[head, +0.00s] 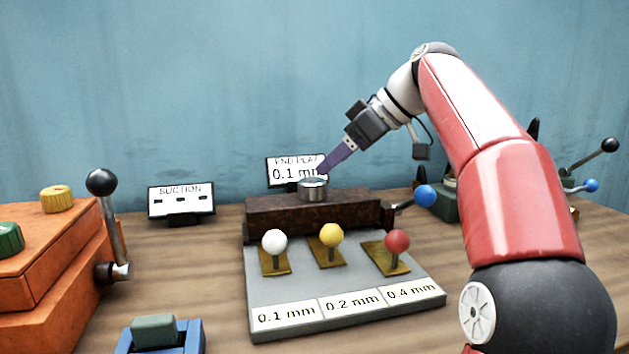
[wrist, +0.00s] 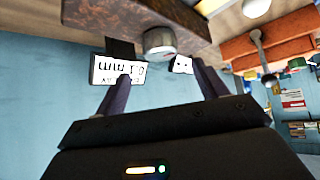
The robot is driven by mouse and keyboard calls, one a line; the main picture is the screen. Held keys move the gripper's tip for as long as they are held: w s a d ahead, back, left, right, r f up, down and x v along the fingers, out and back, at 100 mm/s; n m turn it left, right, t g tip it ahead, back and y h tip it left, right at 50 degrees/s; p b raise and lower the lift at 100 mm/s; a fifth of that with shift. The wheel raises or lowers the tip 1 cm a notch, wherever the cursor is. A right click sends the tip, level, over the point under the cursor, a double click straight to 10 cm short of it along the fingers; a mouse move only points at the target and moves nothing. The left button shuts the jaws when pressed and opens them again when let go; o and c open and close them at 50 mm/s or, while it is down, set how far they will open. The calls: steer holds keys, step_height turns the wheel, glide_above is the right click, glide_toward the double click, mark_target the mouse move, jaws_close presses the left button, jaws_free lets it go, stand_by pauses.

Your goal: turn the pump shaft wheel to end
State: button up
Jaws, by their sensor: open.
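A round silver metal wheel (head: 313,190) sits on top of a dark brown block (head: 275,217) in the head view. It also shows in the wrist view (wrist: 159,41), against the brown block (wrist: 130,22). My gripper (head: 323,171) is at the wheel's upper right in the head view, with its purple fingers pointing down toward it. In the wrist view my gripper (wrist: 161,70) has its fingers spread and empty, with the wheel just beyond the tips and between them in the picture. I cannot tell whether a finger touches the wheel.
The END PLAY display (head: 288,172), reading 0.1 mm, stands behind the block, partly hidden by my fingers. A grey plate (head: 347,287) in front carries white, yellow and red knobs. A SUCTION sign (head: 181,201) and a lever (head: 108,210) are left. A blue-ended lever (head: 424,195) is right.

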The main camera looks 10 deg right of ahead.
mark_target(312, 180)
steer(key=x, duration=0.7)
steer(key=shift+w+a+f, duration=0.1)
steer(key=shift+a+f, duration=0.05)
steer(key=shift+a, duration=0.1)
steer(key=shift+c, duration=0.4)
steer(key=c, duration=0.9)
